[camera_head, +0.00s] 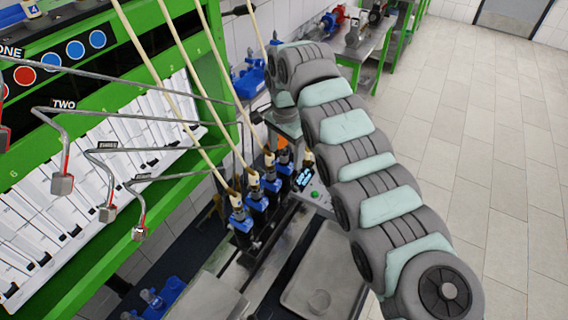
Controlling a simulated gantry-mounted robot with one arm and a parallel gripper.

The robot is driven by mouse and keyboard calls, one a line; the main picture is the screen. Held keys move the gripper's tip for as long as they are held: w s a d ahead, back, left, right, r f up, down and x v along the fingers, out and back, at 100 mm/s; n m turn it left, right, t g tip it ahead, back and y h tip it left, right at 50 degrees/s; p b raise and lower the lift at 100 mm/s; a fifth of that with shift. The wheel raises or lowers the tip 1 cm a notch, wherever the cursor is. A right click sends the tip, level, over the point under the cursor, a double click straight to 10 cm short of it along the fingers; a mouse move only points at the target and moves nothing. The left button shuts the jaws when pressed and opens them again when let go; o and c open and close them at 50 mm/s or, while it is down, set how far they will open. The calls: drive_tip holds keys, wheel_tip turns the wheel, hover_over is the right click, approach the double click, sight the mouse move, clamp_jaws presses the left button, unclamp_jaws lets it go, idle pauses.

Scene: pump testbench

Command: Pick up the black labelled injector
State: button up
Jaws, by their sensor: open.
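Several injectors with black and blue bodies stand in a row on the bench in the middle. The nearest injector (241,222) and the ones behind it (257,203) have pale hoses running up from their tops. A dark injector (284,166) at the far end of the row is partly covered. No label is readable, so I cannot tell which is the black labelled one. My gripper (286,126) hangs from my arm above the far end of the row, apart from the nearer injectors. Its jaws are open; its fingertips are small and mostly hidden.
A green test bench (105,75) with white scales fills the left. Bent metal pipes (75,108) stick out towards the injectors. A metal tray (325,268) lies right of the row. A small display (304,179) stands beside it. Tiled floor (480,150) is clear at right.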

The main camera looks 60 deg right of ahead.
sight(285, 161)
wheel_tip(285, 161, down, 4)
drive_tip(key=shift+a+p, duration=0.1)
drive_tip(key=shift+p, duration=0.35)
drive_tip(key=shift+w, duration=0.1)
clamp_jaws()
idle(0.4)
